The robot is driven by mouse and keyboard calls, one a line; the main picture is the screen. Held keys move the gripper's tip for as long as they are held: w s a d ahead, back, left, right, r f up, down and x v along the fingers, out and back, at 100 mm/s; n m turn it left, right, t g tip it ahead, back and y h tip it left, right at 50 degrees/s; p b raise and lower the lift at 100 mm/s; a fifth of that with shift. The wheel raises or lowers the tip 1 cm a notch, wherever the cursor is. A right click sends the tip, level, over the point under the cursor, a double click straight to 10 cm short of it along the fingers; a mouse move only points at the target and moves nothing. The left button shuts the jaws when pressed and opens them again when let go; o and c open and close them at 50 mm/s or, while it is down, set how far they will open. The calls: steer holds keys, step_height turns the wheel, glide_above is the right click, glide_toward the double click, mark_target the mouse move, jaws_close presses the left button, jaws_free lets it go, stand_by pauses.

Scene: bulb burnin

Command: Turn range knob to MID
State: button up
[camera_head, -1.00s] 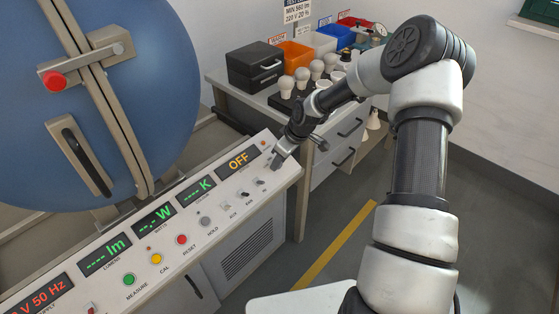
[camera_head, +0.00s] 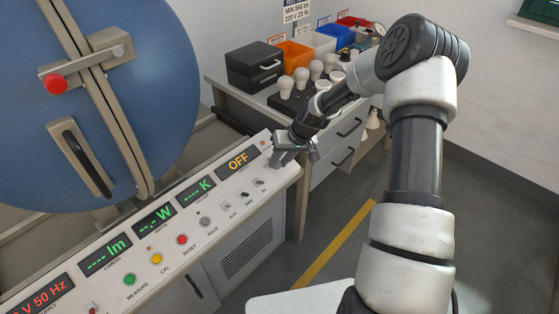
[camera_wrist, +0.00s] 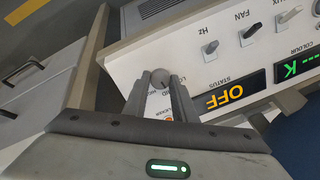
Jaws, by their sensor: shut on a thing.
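The range knob (camera_wrist: 161,77) is a small round grey knob on the sloping white panel, at its end beside the status display (camera_wrist: 231,96), which reads OFF. My gripper (camera_wrist: 160,84) is shut on the knob, one finger on each side of it. Small printed letters show around the knob, partly covered by the fingers. I cannot read the knob's setting for sure. In the head view my gripper (camera_head: 281,160) is at the right end of the panel and hides the knob.
Toggle switches (camera_head: 245,195) and several coloured buttons, among them a green one (camera_head: 129,279), line the panel. A big blue sphere (camera_head: 165,80) stands behind it. A bench (camera_head: 338,133) with bulbs, a black case (camera_head: 253,66) and coloured bins stands beyond. Floor at right is clear.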

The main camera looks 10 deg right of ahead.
steer(key=shift+m, duration=0.9)
steer(key=o, duration=1)
steer(key=shift+o, duration=0.2)
steer(key=p+v, duration=0.2)
steer(key=v, duration=1.5)
steer(key=shift+s+d+p, duration=0.2)
steer(key=shift+p, duration=0.2)
steer(key=shift+r, duration=0.15)
